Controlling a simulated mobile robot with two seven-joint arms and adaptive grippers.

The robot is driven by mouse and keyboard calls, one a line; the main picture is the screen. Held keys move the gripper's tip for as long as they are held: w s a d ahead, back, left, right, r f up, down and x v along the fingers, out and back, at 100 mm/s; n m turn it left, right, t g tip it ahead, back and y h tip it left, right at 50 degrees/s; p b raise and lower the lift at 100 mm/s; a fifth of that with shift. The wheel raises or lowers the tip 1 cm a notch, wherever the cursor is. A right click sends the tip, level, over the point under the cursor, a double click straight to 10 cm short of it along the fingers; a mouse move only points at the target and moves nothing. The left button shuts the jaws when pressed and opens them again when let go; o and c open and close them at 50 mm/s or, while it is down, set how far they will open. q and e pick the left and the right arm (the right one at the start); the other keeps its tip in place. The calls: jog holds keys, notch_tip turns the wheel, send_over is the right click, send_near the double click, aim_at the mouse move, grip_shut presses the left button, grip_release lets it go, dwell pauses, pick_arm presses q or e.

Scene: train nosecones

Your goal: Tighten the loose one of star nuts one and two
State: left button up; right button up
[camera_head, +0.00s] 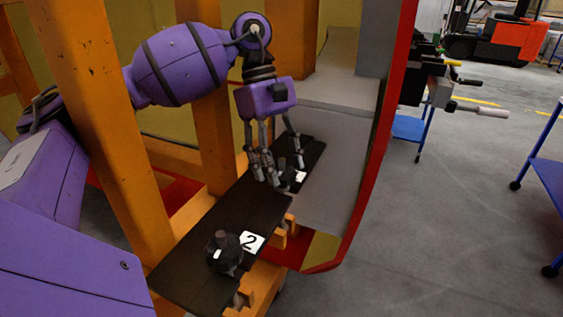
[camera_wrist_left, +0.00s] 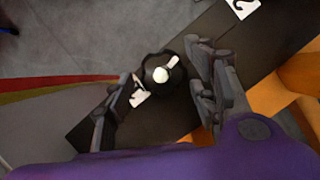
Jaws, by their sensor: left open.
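The dark star nut two (camera_head: 223,254) sits on the near part of a black board, beside a white label with a 2 (camera_head: 252,242). The other dark star nut, star nut one (camera_head: 288,177), is farther along the board and partly hidden by my left gripper (camera_head: 276,172). In the left wrist view, star nut one (camera_wrist_left: 160,72) has a pale centre stud and a white mark, with a white label (camera_wrist_left: 140,96) beside it. My left gripper (camera_wrist_left: 163,66) is open, with its fingers on both sides of star nut one. I cannot tell whether they touch it. My right gripper is out of view.
The black board (camera_head: 188,276) rests on an orange frame. Orange posts (camera_head: 118,130) stand at the left, close to my left arm. A grey panel with a red edge (camera_head: 375,160) rises right of the board. Open grey floor lies farther right, with a blue cart (camera_head: 548,170).

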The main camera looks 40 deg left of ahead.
pick_arm(q)
jog(key=v, duration=1.1)
jog(key=shift+r, duration=0.35)
jog(key=shift+f, duration=0.1)
